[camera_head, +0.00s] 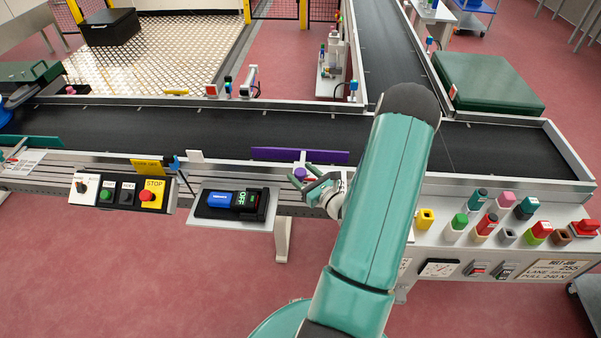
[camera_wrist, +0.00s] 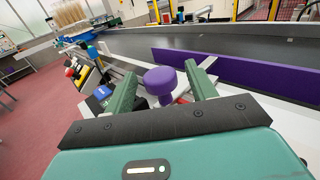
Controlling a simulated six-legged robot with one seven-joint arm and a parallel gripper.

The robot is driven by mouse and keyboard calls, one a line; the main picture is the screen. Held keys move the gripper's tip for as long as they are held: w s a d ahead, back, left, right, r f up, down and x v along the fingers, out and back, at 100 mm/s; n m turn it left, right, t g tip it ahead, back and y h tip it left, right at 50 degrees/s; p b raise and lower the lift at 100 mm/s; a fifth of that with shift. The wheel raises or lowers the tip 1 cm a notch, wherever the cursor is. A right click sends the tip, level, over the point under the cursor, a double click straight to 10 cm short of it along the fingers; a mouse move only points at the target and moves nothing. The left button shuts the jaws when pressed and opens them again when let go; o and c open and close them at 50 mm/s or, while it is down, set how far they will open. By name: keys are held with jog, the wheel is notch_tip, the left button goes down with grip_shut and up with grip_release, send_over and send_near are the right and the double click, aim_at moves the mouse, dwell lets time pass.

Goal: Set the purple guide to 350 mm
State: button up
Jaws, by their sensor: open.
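The purple guide (camera_head: 300,155) is a long flat bar along the near side of the black conveyor belt. It also shows in the wrist view (camera_wrist: 240,72), at the right. Its round purple knob (camera_wrist: 160,80) stands on a stem on the near side, and shows small in the head view (camera_head: 299,174). My gripper (camera_head: 322,184) is open. In the wrist view its two green fingers (camera_wrist: 158,88) stand left and right of the knob, with gaps on both sides. I cannot tell whether the knob is fully between the fingertips. No scale figure is readable.
Several coloured knobs fill the panel (camera_head: 500,215) at the right. A teal guide (camera_head: 35,142) is at the far left. The black belt (camera_head: 230,125) is empty.

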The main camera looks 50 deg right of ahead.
jog(key=shift+w, duration=0.65)
grip_shut()
jog(key=shift+s+a, duration=1.45)
jog(key=shift+a, duration=0.3)
jog(key=shift+c, duration=0.2)
grip_release()
jog(key=shift+s, duration=0.15)
jog(key=shift+o, duration=0.2)
jog(key=shift+w, duration=0.2)
jog(key=s+a, duration=0.1)
jog(key=s, duration=1.2)
jog(key=shift+s+a, duration=0.25)
jog(key=shift+s, duration=0.15)
